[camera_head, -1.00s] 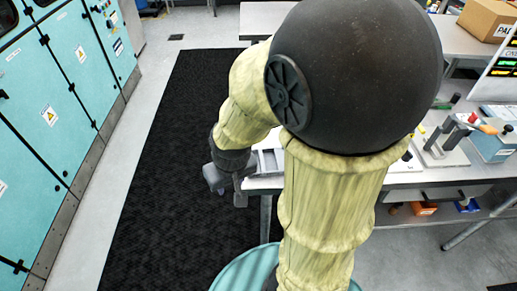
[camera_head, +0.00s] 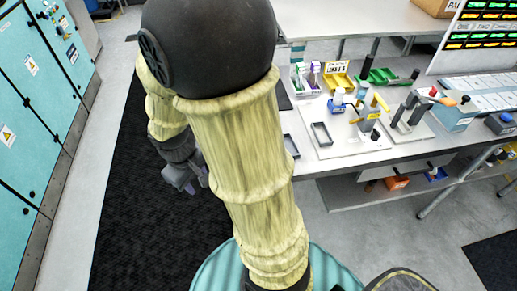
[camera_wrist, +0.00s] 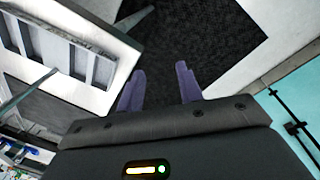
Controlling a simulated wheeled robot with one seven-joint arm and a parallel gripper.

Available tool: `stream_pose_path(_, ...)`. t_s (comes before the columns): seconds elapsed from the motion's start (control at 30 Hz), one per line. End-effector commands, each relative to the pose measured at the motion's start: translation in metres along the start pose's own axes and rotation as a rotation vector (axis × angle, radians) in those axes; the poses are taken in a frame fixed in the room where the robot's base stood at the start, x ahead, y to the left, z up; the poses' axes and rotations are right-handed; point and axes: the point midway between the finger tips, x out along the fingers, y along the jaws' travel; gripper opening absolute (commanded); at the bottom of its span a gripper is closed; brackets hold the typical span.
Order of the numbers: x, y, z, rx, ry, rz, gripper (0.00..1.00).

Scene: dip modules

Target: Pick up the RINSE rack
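My gripper (camera_head: 186,182) hangs over the dark mat, to the left of the workbench. In the wrist view its two purple fingers (camera_wrist: 160,90) are apart with only floor between them, so it is open and empty. No label reading RINSE is legible, so I cannot tell which item is the RINSE rack. On the workbench (camera_head: 345,165) are a small white rack with purple items (camera_head: 308,82), a yellow bin (camera_head: 338,77), a green bin (camera_head: 380,77) and a grey open frame (camera_head: 321,134). My arm hides part of the bench's left end.
Tool stands (camera_head: 408,115) and a blue-grey box (camera_head: 452,113) stand on the right of the bench. A lower shelf holds orange and blue bins. Teal cabinets (camera_head: 35,110) line the left. The dark mat (camera_head: 125,215) between is clear. A pale slotted structure (camera_wrist: 75,55) is left in the wrist view.

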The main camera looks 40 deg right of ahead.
Motion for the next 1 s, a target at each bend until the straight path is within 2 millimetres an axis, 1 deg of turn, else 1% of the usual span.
stream_pose_path(0.1,0.014,0.022,-0.006,-0.204,-0.174,0.069,0.36)
stream_pose_path(0.17,0.02,0.035,-0.009,-0.308,-0.264,0.11,0.36)
stream_pose_path(0.3,0.03,0.069,-0.019,-0.54,-0.485,0.217,0.36)
stream_pose_path(0.37,0.032,0.085,-0.026,-0.636,-0.584,0.269,0.36)
stream_pose_path(0.5,0.031,0.117,-0.048,-0.83,-0.811,0.396,0.36)
stream_pose_path(0.6,0.028,0.132,-0.062,-0.924,-0.937,0.47,0.36)
stream_pose_path(0.73,0.025,0.141,-0.073,-0.979,-1.018,0.521,0.36)
stream_pose_path(1.0,0.024,0.142,-0.074,-0.984,-1.025,0.526,0.36)
